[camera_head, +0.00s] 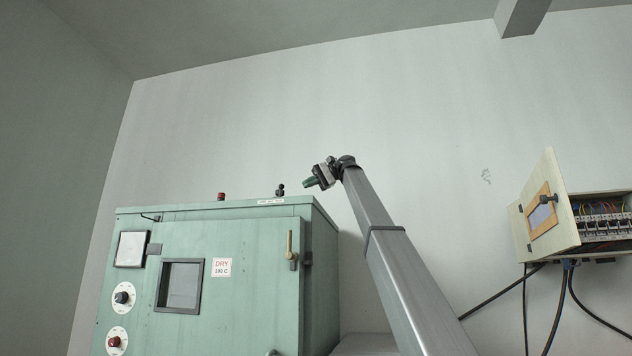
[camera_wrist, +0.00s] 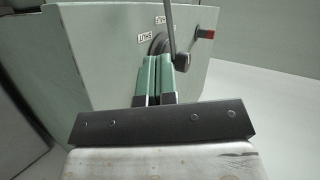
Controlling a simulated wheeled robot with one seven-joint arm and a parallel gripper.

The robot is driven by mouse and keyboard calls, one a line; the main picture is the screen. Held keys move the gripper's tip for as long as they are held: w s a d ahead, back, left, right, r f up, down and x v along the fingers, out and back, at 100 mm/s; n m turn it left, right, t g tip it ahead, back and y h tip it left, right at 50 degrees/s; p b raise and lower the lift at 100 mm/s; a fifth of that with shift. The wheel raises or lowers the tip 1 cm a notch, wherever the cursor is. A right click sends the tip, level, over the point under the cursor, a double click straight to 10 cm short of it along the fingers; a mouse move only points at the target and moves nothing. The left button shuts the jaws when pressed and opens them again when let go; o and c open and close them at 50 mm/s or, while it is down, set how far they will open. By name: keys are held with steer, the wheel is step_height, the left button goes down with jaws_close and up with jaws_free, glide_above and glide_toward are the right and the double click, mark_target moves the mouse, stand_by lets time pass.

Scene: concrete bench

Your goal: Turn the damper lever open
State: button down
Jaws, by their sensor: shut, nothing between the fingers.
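The damper lever (camera_wrist: 181,62) shows in the wrist view as a dark rounded end by a thin grey rod, beside a dark round hub (camera_wrist: 157,43). White labels, one seeming to read SHUT (camera_wrist: 147,36), lie near the hub. In the head view a small dark fitting (camera_head: 280,190), likely the lever, stands on the top edge of the green oven (camera_head: 245,250). My gripper (camera_head: 308,182) is just right of that fitting. In the wrist view its green fingers (camera_wrist: 158,62) are together and empty, just left of the rounded end. They hide part of the hub; I cannot tell whether they touch the lever.
A red-ended fitting (camera_wrist: 205,33) is right of the rod; a red knob (camera_head: 221,196) stands on the oven top. A brass-coloured door handle (camera_head: 290,245) is on the oven front. An open electrical box (camera_head: 600,205) with cables hangs at right. The wall above is clear.

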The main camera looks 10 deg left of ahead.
steer(key=x, duration=0.5)
steer(key=r+x, duration=0.1)
steer(key=x, duration=0.1)
steer(key=shift+s+a+f, duration=0.1)
steer(key=shift+a+f, duration=0.1)
steer(key=shift+a, duration=0.3)
